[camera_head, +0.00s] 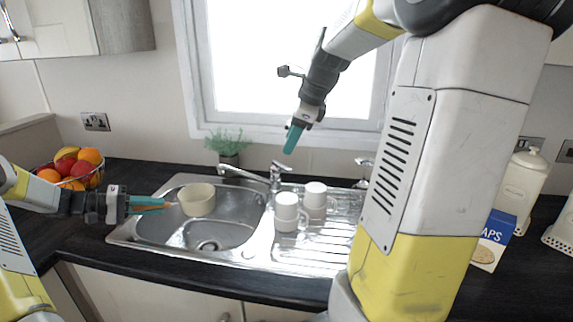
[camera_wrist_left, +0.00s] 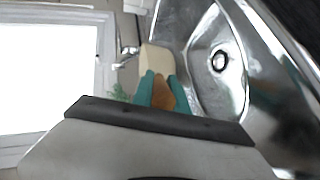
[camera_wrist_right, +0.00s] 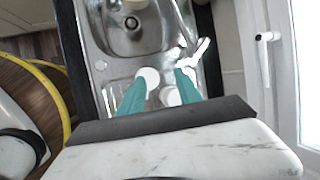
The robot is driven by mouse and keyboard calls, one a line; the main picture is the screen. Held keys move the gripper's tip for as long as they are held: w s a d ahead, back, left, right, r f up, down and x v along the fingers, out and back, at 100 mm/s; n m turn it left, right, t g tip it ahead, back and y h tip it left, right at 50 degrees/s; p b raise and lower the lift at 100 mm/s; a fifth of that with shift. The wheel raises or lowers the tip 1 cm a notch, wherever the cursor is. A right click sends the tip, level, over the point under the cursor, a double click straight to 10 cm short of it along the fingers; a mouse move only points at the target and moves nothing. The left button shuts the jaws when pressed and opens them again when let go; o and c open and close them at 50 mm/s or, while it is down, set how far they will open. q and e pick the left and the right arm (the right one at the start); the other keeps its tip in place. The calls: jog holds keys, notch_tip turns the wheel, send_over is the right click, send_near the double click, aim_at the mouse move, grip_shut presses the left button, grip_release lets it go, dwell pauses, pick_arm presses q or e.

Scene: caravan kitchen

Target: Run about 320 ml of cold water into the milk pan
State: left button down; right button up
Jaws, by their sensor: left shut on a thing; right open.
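The cream milk pan (camera_head: 197,202) is upright over the left part of the sink bowl (camera_head: 240,236); the left wrist view also shows it (camera_wrist_left: 156,60). My left gripper (camera_head: 162,204) is shut on its brown handle (camera_wrist_left: 166,98). The pan's inside is too small to read. The chrome tap (camera_head: 276,176) stands behind the bowl, its spout reaching left, with the tip near the pan's rear right side. No water stream is visible. My right gripper (camera_head: 292,140) is open and empty, above the tap and pointing down; its teal fingers also show in the right wrist view (camera_wrist_right: 160,88).
Two white mugs (camera_head: 287,212) (camera_head: 315,196) stand on the drainer (camera_head: 330,238) right of the bowl. A plant (camera_head: 228,146) stands behind the sink. A fruit basket (camera_head: 72,170) is at left. A blue-and-white box (camera_head: 492,240) and a canister (camera_head: 522,190) are at right.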

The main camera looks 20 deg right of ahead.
aim_at(286, 167)
jog(key=w+d+f+m+h, duration=0.1)
jog(key=w+d+f+m, duration=0.1)
jog(key=w+m, duration=0.3)
jog(key=w+d+f+m, duration=0.1)
jog(key=w+d+m, duration=0.2)
jog(key=w+m, duration=0.2)
jog(key=x, duration=1.2)
jog(key=shift+s+f, duration=0.25)
jog(key=shift+s, duration=0.1)
grip_shut()
jog(key=shift+g, duration=0.3)
